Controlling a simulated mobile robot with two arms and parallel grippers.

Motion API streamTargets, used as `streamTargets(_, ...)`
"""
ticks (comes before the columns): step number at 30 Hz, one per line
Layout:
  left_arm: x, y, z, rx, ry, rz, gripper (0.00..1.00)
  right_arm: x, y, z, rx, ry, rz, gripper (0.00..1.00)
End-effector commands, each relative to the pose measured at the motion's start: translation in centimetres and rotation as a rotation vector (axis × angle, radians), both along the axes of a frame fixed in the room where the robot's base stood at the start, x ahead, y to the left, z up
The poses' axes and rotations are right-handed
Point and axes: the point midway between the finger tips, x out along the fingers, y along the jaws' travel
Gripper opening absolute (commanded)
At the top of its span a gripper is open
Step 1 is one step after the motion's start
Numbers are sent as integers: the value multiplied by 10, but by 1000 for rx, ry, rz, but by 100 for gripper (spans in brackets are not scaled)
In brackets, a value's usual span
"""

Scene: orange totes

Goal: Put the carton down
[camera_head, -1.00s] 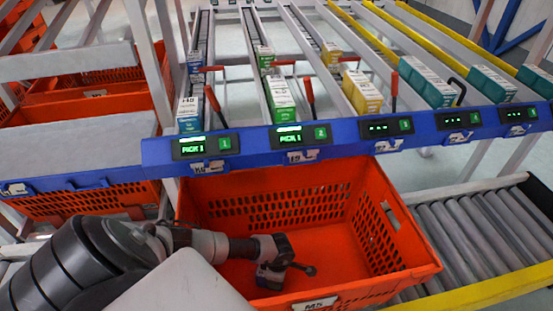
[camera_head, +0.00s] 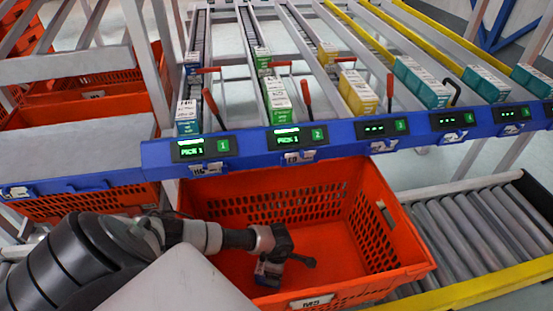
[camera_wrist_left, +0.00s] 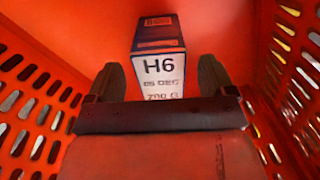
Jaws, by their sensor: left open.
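The carton (camera_wrist_left: 160,66) is a small box with a white face marked H6 and a dark blue and red end. In the left wrist view it sits between my two open fingers, with a gap on each side. My left gripper (camera_wrist_left: 162,82) is open inside the orange tote (camera_head: 412,275). In the head view my left gripper (camera_head: 284,262) is low in the tote, and the carton (camera_head: 268,272) shows partly below it, near the tote floor. Whether its underside rests flat is hidden. My right gripper is not in view.
A blue rail (camera_head: 345,137) with lit displays runs behind the tote. Flow lanes above it hold several cartons, with red levers (camera_head: 306,97) between them. A roller conveyor (camera_head: 480,235) lies to the right. The right part of the tote floor is clear.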

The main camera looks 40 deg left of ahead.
Motion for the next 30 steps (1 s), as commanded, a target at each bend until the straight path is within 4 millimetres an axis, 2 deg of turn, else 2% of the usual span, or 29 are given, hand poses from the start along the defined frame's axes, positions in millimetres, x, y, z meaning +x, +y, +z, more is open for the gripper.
streamTargets(1, 1, 0, 14, 1, -3, -1, 84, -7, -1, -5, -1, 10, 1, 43)
streamTargets(6, 1, -1, 45, 1, -2, -1, 84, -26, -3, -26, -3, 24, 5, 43)
streamTargets(12, 2, -2, 72, 0, -2, -1, 84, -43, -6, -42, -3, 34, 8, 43)
streamTargets(18, 2, -3, 80, 0, 0, 1, 84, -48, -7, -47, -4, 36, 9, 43)
streamTargets(30, 2, -3, 80, 0, 0, 1, 84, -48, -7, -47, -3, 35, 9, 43)
